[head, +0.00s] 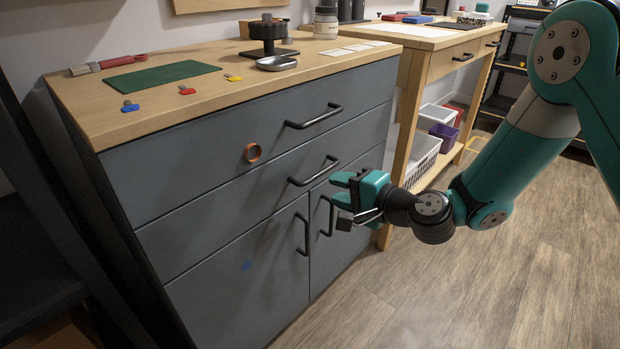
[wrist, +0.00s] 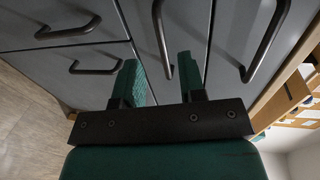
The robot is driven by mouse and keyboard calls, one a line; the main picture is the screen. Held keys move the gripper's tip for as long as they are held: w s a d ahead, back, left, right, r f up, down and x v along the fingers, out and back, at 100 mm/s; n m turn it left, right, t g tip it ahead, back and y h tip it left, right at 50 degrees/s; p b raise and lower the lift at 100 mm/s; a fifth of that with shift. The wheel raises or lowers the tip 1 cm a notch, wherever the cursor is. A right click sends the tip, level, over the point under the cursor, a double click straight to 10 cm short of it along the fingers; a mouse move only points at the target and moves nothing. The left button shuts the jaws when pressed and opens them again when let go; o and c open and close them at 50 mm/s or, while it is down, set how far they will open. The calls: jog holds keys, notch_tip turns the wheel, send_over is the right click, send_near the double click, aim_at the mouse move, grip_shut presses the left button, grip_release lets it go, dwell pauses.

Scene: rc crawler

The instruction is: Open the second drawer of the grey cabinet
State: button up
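The grey cabinet (head: 215,200) has two drawers above two doors, all shut. The second drawer (head: 240,200) has a black bar handle (head: 313,172), level and just left of my gripper (head: 336,189) in the head view. My gripper is open and empty, its two teal fingers one above the other, in front of the cabinet. In the wrist view, which is turned sideways, the second drawer's handle (wrist: 161,40) lies beyond and between the fingers (wrist: 158,62). The fingers appear short of the handle; the exact gap cannot be told.
The top drawer's handle (head: 314,117) is above, and the door handles (head: 303,234) are below. Small items lie on the wooden top (head: 130,125). A wooden workbench (head: 400,115) stands at right. The floor (head: 450,285) in front is clear.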

aim_at(312, 180)
jog(key=x, duration=0.8)
jog(key=shift+w+a+f, duration=0.1)
jog(key=shift+w+a, duration=0.05)
jog(key=shift+a, duration=0.15)
grip_shut()
